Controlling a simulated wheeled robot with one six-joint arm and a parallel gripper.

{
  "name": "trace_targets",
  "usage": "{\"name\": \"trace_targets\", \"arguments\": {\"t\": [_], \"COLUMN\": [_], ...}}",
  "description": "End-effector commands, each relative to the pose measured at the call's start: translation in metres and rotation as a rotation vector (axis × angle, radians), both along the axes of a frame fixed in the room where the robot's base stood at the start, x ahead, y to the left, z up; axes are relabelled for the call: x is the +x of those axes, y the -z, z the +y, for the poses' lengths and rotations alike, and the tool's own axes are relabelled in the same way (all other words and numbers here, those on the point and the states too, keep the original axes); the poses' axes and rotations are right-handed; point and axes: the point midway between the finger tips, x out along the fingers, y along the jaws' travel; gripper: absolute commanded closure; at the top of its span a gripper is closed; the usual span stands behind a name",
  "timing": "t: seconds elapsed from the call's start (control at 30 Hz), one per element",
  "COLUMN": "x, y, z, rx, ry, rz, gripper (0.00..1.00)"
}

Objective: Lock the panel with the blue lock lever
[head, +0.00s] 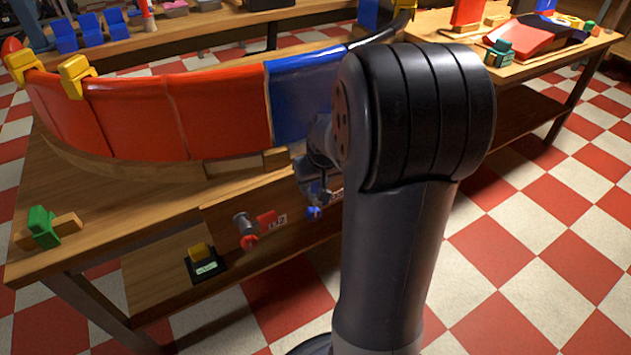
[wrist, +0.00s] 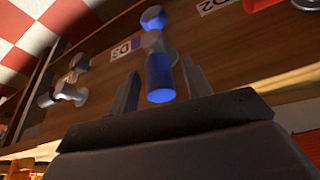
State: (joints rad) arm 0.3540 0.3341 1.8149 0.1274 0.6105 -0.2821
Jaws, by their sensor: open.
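The blue lock lever (wrist: 159,72) sticks out from the wooden board in the wrist view, with a blue knob at its far end and a bright blue end towards me. Its blue tip also shows in the head view (head: 313,213), mostly hidden behind my arm. My gripper (wrist: 160,73) is open, with one finger on each side of the lever; I cannot tell whether either finger touches it. In the head view my gripper (head: 314,188) is partly hidden by my arm. The curved panel (head: 130,115) has red sections and a blue section (head: 300,95) on the bench.
A grey lever with a red knob (head: 249,241) stands left of my gripper, by a red tag marked 02. Yellow clamps (head: 76,75) sit on the panel's left rim. A green and wooden block (head: 44,228) lies on the bench (head: 110,225). Checkered floor is clear at right.

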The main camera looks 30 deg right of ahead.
Motion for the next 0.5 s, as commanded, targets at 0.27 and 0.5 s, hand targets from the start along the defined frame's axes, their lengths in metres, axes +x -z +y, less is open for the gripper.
{"name": "trace_targets", "arguments": {"t": [0.27, 0.5], "x": [0.0000, 0.0000], "y": [-0.0004, -0.0005], "z": [0.0001, 0.0000], "rx": [0.000, 0.000], "ry": [0.000, 0.000], "rz": [0.000, 0.000], "gripper": [0.64, 0.84]}}
